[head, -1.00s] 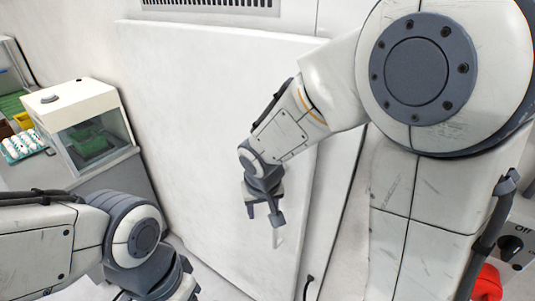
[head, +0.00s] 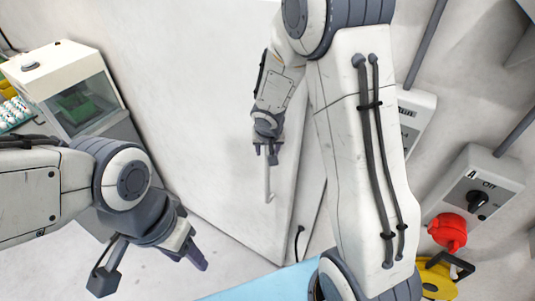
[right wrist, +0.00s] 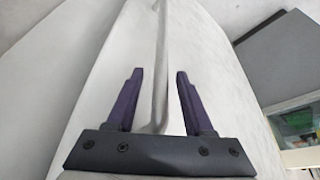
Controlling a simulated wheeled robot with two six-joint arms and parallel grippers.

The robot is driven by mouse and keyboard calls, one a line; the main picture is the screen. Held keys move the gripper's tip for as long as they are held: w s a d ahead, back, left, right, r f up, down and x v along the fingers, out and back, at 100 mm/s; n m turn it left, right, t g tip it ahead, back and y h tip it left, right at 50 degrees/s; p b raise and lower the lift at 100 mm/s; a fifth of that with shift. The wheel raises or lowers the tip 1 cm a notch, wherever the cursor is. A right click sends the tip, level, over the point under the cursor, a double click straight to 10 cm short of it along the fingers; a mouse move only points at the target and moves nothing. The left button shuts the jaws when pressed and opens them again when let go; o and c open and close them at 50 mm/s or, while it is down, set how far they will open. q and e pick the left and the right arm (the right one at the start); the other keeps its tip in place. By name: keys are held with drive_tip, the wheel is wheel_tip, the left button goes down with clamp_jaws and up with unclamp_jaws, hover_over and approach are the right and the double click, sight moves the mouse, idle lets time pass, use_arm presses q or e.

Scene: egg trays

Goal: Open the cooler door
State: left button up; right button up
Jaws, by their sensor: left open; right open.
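The cooler door (head: 205,125) is a large white slab in the middle of the head view; I cannot tell whether it stands ajar. Its handle (head: 268,184) is a thin pale upright bar near the door's right edge. My right gripper (head: 267,153) is open at the handle's upper part, hiding its top. In the right wrist view the handle (right wrist: 161,60) runs between the two open fingers of this gripper (right wrist: 158,88); contact is not clear. My left gripper (head: 150,266) is open and empty at lower left, away from the door.
A white box with a clear front (head: 75,85) stands on a counter at left, beside a tray of eggs (head: 14,112). A light blue surface (head: 265,284) is at the bottom. Floor shows before the door.

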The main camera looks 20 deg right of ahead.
drive_tip(key=shift+w+f, duration=0.2)
drive_tip(key=shift+f, duration=0.3)
clamp_jaws()
idle(1.2)
